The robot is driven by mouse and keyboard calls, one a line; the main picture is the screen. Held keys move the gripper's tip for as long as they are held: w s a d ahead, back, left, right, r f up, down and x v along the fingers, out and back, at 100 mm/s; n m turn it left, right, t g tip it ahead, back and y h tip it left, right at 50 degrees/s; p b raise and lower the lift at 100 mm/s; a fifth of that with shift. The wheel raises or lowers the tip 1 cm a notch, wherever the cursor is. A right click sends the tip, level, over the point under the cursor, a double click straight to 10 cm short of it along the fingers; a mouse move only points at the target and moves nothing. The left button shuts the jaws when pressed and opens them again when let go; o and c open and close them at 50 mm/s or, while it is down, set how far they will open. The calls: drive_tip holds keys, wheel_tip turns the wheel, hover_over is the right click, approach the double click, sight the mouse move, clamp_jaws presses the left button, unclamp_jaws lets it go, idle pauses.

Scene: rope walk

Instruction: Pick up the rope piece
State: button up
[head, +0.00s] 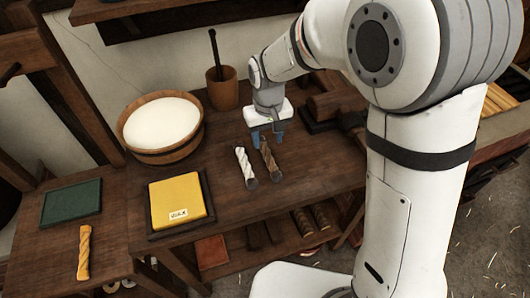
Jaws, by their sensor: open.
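Three short twisted rope pieces are in view. A white rope piece (245,168) and a brown rope piece (271,164) lie side by side on the dark wooden bench (310,185), each with a dark near end. A yellow rope piece (84,250) lies on the lower table at the left. My gripper (269,140) points down, its blue fingers apart, at the far end of the brown piece. That end appears between the fingers in this view; I cannot tell the height or any contact. The white piece is just left of the fingers.
A wooden tub of white material (163,119), a cup with a stick (222,91) and a yellow wax block (177,199) stand on the bench. A wooden tool (335,105) lies right of my gripper. A green mat (72,203) lies on the left table.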

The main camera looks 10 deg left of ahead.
sight(268, 155)
wheel_tip(268, 155, down, 7)
drive_tip(key=shift+s+d+f+p, duration=0.1)
drive_tip(key=shift+s+p, duration=0.05)
drive_tip(key=shift+p, duration=0.3)
drive_tip(key=shift+c, duration=0.2)
clamp_jaws()
